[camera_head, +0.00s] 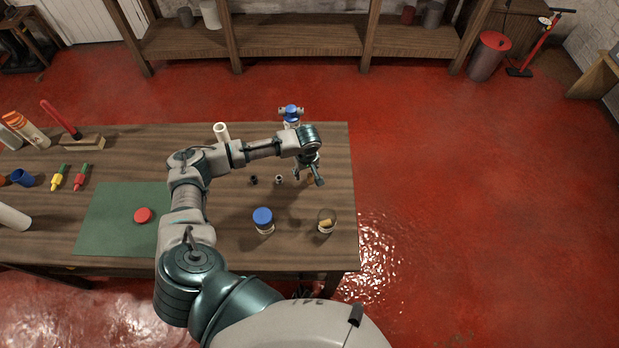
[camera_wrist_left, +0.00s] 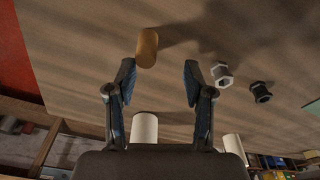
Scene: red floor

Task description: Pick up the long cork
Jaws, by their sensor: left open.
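The long cork (camera_wrist_left: 147,48) is a tan cylinder on the wooden table, seen in the left wrist view just beyond my left gripper's fingertips, closer to the left finger. My left gripper (camera_wrist_left: 158,75) is open, with nothing seen held between its fingers. In the head view my left gripper (camera_head: 314,176) is low over the right part of the table, and I cannot make out the long cork there; the gripper may hide it. I cannot tell whether the left finger touches the cork. My right gripper is not in view.
A light nut (camera_wrist_left: 222,74) and a black nut (camera_wrist_left: 261,91) lie right of the fingers. A blue-lidded jar (camera_head: 263,222) and a glass jar (camera_head: 326,222) stand near the front edge. A white tube (camera_head: 221,132) stands behind. A green mat (camera_head: 110,222) lies left.

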